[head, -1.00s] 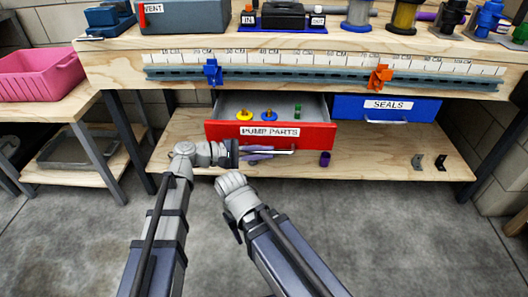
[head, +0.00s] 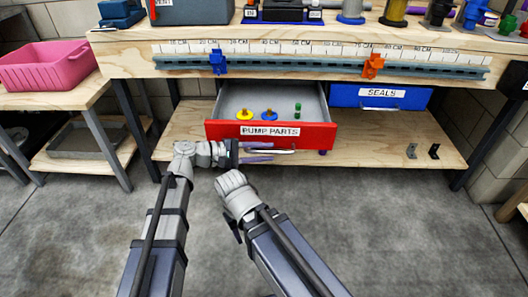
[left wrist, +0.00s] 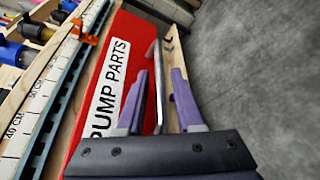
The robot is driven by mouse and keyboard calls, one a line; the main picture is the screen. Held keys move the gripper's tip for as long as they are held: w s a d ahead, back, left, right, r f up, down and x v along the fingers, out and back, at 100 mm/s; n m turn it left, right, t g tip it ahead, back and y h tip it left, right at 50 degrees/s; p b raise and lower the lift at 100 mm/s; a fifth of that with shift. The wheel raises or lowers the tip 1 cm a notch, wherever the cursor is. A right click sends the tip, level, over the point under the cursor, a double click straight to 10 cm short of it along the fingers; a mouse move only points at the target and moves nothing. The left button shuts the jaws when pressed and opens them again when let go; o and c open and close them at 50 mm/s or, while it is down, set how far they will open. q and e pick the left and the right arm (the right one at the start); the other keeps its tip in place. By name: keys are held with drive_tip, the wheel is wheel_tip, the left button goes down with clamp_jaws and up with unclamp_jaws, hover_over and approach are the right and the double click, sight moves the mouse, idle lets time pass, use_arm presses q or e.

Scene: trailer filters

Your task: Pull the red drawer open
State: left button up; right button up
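The red drawer (head: 312,135), labelled PUMP PARTS, stands pulled out under the bench. Its grey tray shows, with a yellow, a blue and a green part inside. Its silver bar handle (left wrist: 159,85) runs along its front. My left gripper (head: 258,153) is at the handle, left of the drawer's middle. In the left wrist view its two purple fingers (left wrist: 160,100) are spread, one on each side of the bar, with gaps visible; one finger is between bar and drawer front. My right arm's wrist (head: 236,190) is low in front; its fingers do not show clearly.
A shut blue SEALS drawer (head: 382,95) hangs right of the red one. Two small dark brackets (head: 423,151) lie on the lower shelf (head: 375,140). A purple part shows partly below the drawer. The floor in front is clear.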

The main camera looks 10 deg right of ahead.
use_arm(q)
drive_tip(key=shift+o, duration=0.6)
drive_tip(key=p+v, duration=0.1)
drive_tip(key=v, duration=0.6)
drive_tip(key=shift+a+p, duration=0.35)
drive_tip(key=shift+a, duration=0.05)
drive_tip(key=shift+r, duration=0.15)
